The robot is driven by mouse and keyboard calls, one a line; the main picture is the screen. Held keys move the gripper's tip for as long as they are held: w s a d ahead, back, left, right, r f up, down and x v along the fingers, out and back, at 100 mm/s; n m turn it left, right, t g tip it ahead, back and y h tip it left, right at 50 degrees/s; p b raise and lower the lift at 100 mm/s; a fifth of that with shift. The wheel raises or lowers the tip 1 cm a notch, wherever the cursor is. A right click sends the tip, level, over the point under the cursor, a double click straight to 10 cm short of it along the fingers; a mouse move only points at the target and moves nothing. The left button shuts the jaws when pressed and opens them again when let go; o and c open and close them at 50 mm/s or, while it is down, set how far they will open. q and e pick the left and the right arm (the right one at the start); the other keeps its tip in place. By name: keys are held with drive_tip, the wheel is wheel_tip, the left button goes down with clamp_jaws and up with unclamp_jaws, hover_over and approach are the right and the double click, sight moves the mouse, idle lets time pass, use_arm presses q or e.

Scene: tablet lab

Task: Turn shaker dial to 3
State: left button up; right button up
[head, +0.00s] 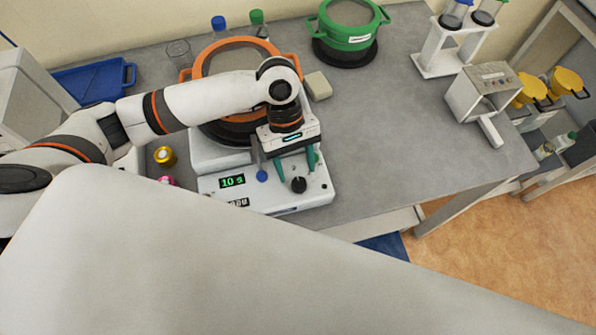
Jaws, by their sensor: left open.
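The shaker (318,196) is a white box on the grey bench, with a sloping front panel. A green display (232,181) on its panel reads 10 s. A black dial (299,185) sits on the panel to the right of the display; its setting is too small to read. My left gripper (295,172) is open, pointing down over the panel with green fingertips just above and on either side of the dial, apart from it as far as I can tell. An orange-rimmed round pan (240,44) stands on the shaker behind my arm, partly hidden. My right gripper does not show.
A blue tray (90,82), gold (164,156) and pink caps (168,181) lie left. A white stand (440,48) and grey device (482,92) stand right. The bench's right middle is clear.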

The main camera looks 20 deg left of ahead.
sight(299, 182)
use_arm(q)
drive_tip(key=x, duration=0.3)
drive_tip(key=shift+f, duration=0.15)
drive_tip(key=shift+d+f, duration=0.1)
drive_tip(key=shift+f, duration=0.1)
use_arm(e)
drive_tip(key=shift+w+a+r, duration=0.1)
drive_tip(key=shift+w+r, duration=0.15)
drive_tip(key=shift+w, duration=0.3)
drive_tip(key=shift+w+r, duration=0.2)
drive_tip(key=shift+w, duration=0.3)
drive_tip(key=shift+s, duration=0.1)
